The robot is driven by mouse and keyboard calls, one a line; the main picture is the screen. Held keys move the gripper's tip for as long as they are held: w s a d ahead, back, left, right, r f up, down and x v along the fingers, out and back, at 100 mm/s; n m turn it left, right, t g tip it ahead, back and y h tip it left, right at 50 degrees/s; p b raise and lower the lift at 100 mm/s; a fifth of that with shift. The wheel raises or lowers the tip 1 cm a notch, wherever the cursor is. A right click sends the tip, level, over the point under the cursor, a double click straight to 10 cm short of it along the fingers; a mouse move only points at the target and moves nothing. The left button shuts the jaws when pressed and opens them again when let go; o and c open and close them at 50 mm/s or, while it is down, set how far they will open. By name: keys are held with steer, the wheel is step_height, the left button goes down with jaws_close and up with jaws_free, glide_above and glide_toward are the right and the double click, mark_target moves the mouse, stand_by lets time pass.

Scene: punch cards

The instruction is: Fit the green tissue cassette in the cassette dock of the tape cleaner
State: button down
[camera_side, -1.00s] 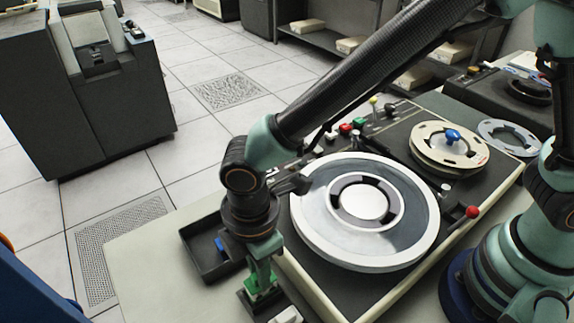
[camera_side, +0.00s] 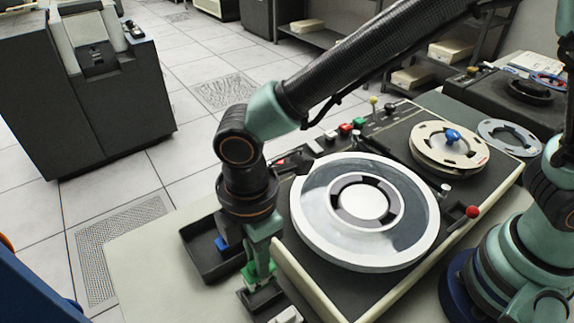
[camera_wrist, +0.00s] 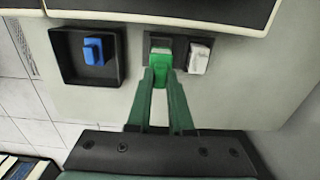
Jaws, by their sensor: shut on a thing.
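The green tissue cassette (camera_side: 257,274) is held between the fingertips of my gripper (camera_wrist: 160,76). In the wrist view the green cassette (camera_wrist: 161,51) sits at the fingertips, over the left part of a dark holder (camera_wrist: 180,37). In the side view it is just above that holder (camera_side: 259,299), and I cannot tell whether its lower end is clear. The likely tape cleaner, a machine with a large white-rimmed reel (camera_side: 427,232), stands to the right of my gripper. I cannot make out a separate cassette dock; my arm hides part of the machine's left side.
A dark tray (camera_side: 190,243) with a blue piece (camera_side: 221,244) lies left of my gripper. A white block (camera_wrist: 198,58) sits in the holder's right part. The machine's raised edge is close on the right. The pale table in front is bare.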

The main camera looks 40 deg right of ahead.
step_height(320, 180, up, 15)
steer(key=w+d+m, duration=0.5)
steer(key=w+d, duration=0.1)
steer(key=d, duration=0.3)
steer(key=w+d+m, duration=0.4)
steer(key=w+d, duration=0.1)
steer(key=d, duration=0.5)
steer(key=d+m, duration=0.9)
steer(key=d, duration=1.1)
step_height(320, 180, down, 11)
steer(key=shift+a+r, duration=0.2)
steer(key=shift+a, duration=0.1)
steer(key=shift+f, duration=1.65)
